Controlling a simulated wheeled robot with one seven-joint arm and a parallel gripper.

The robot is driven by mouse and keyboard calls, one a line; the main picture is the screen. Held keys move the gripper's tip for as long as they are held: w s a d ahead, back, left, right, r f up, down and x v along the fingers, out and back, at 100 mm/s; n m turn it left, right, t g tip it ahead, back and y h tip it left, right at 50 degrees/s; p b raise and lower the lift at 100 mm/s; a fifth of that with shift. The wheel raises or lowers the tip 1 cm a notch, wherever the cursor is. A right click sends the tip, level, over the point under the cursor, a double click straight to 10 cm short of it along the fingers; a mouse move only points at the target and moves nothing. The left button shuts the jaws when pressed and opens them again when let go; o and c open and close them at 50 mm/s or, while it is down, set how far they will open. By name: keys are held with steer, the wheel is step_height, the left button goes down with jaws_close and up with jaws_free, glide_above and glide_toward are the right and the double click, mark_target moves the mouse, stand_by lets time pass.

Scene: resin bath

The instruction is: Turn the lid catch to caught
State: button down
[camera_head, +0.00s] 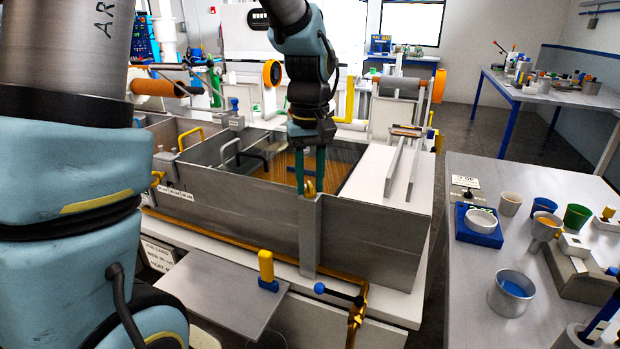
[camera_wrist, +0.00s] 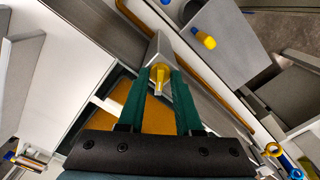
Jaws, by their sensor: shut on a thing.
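The lid catch, a small yellow tab (camera_wrist: 159,76), sits on top of a grey metal post at the near wall of the bath. It also shows in the head view (camera_head: 309,187), partly behind a finger. My gripper (camera_head: 311,190) points straight down over it with two green fingers. In the wrist view the fingertips (camera_wrist: 160,73) stand on either side of the yellow tab, shut on it. The catch's markings and exact turn position cannot be read. The grey metal bath (camera_head: 235,215) holds amber resin (camera_head: 283,170) behind the fingers.
A yellow handle (camera_head: 266,266) with a blue base and a blue-knobbed lever (camera_head: 338,293) are at the bath's front. Two upright plates (camera_head: 403,170) stand on the white top at right. A grey bench (camera_head: 480,250) with cups and a blue scale is further right.

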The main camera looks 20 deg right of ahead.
mark_target(310, 184)
steer(key=m, duration=0.3)
steer(key=shift+m, duration=0.4)
steer(key=shift+m+p, duration=0.55)
steer(key=shift+m, duration=1.25)
steer(key=c, duration=0.9)
jaws_free()
steer(key=shift+c, duration=0.2)
steer(key=shift+r, duration=0.15)
step_height(310, 184, up, 11)
steer(key=b, duration=0.2)
steer(key=shift+f, duration=0.2)
